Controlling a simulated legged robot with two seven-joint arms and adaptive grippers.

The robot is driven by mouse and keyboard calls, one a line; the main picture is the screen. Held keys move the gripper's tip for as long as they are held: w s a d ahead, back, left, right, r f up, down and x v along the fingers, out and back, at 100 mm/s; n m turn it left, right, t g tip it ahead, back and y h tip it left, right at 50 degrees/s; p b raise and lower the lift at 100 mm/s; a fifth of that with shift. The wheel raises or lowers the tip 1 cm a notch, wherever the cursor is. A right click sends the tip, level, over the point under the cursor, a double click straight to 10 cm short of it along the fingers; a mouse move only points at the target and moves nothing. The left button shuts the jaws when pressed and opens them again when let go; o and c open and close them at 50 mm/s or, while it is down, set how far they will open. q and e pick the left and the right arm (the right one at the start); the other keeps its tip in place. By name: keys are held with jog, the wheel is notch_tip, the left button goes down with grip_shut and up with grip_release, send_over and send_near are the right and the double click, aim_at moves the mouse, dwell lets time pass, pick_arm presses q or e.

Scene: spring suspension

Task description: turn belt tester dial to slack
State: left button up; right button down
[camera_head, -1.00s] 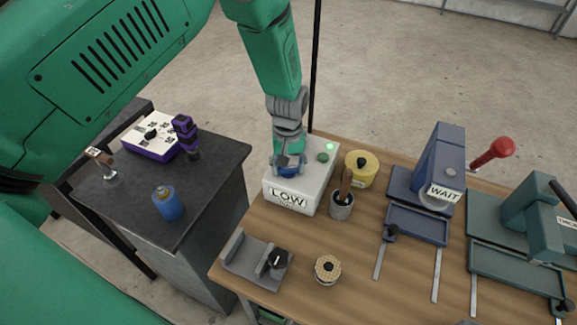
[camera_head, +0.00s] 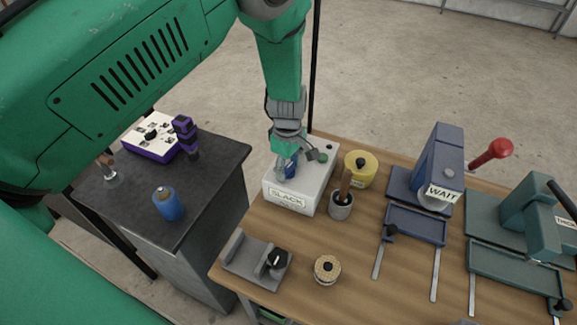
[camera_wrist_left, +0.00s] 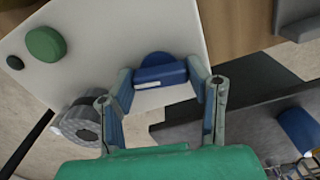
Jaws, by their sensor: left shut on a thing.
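The belt tester (camera_head: 303,189) is a white box at the wooden table's left back corner. Its front label reads "SLACK". Its blue dial (camera_head: 290,170) is on top, partly hidden by my left gripper (camera_head: 287,162). In the left wrist view the blue dial (camera_wrist_left: 161,73) has a bar with a white mark, and my left gripper's fingers (camera_wrist_left: 166,88) are shut on the bar from both sides. A green button (camera_wrist_left: 45,44) and a small dark green lamp (camera_wrist_left: 15,62) are on the box top. My right gripper is not in view.
A mortar with pestle (camera_head: 341,205), a yellow tin (camera_head: 361,168) and a blue "WAIT" device (camera_head: 441,170) stand to the right. A grey fixture (camera_head: 256,262) and a round box (camera_head: 327,269) are in front. The dark side cabinet (camera_head: 226,160) holds a blue can (camera_head: 168,204).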

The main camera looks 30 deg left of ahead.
aim_at(289, 166)
pick_arm(q)
jog(key=shift+w+a+r+n, duration=0.1)
jog(key=shift+w+r+n, duration=0.2)
jog(key=shift+n, duration=0.6)
jog(key=o, duration=1.2)
jog(key=shift+c, duration=0.2)
jog(key=shift+f, duration=0.2)
jog(key=shift+s, duration=0.1)
jog(key=shift+r, duration=0.3)
notch_tip(289, 166, up, 11)
jog(key=shift+r, duration=0.15)
